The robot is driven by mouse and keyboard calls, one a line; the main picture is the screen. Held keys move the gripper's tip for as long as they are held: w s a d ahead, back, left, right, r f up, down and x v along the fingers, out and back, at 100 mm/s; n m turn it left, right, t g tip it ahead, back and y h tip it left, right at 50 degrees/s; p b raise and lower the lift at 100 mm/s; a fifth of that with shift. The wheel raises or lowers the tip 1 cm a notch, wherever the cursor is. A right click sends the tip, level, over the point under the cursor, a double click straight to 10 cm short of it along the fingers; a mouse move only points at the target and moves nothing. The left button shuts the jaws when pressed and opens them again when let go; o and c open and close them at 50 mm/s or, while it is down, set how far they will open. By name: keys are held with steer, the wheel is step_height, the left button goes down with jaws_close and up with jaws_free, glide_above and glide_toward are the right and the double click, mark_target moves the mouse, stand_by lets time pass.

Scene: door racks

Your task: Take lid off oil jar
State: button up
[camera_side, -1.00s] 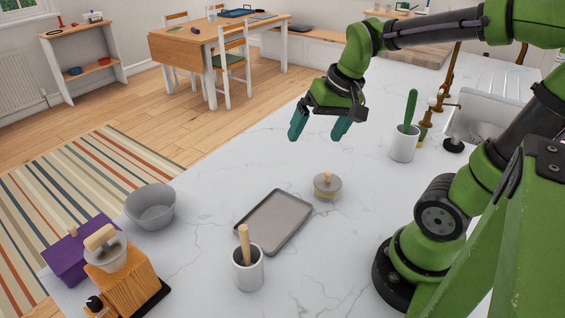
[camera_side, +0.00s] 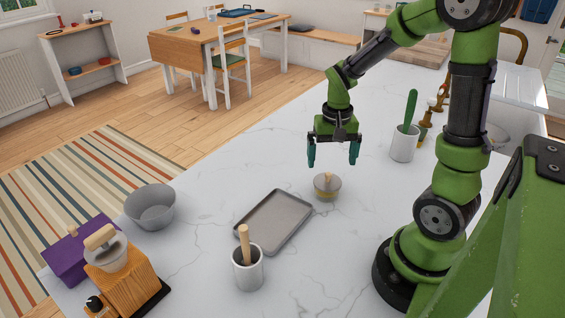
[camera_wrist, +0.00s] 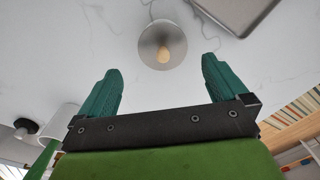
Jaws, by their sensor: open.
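The oil jar (camera_side: 327,195) is a small, low jar with a yellowish band, standing on the white marble counter right of the grey tray. Its grey lid (camera_side: 321,184) with a wooden knob is on top. In the wrist view the lid (camera_wrist: 178,36) and its knob (camera_wrist: 164,55) show ahead of the fingers, roughly centred between them. My gripper (camera_side: 333,163) is open and empty, pointing down above the jar and apart from it. Its teal fingers (camera_wrist: 160,82) are spread wide in the wrist view.
The grey tray (camera_side: 262,243) lies left of the jar. A white pot with a green-handled utensil (camera_side: 403,147) stands to the right. A metal cup with a wooden handle (camera_side: 248,276), a grey bowl (camera_side: 150,208) and a purple box (camera_side: 66,262) are further left. Counter around the jar is clear.

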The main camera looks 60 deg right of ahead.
mark_target(329, 173)
steer(key=shift+w+a+f, duration=0.1)
steer(key=shift+f, duration=1.4)
steer(key=shift+w+a+f, duration=0.1)
steer(key=shift+f, duration=1.35)
steer(key=shift+d, duration=0.1)
steer(key=c, duration=0.9)
steer(key=shift+c, duration=0.2)
step_height(329, 173, up, 9)
steer(key=shift+f, duration=0.1)
steer(key=w+d+f+n, duration=0.1)
steer(key=w+d+f, duration=0.15)
steer(key=w, duration=0.85)
step_height(329, 173, down, 10)
steer(key=shift+w+a+r, duration=0.1)
steer(key=shift+w+r, duration=0.05)
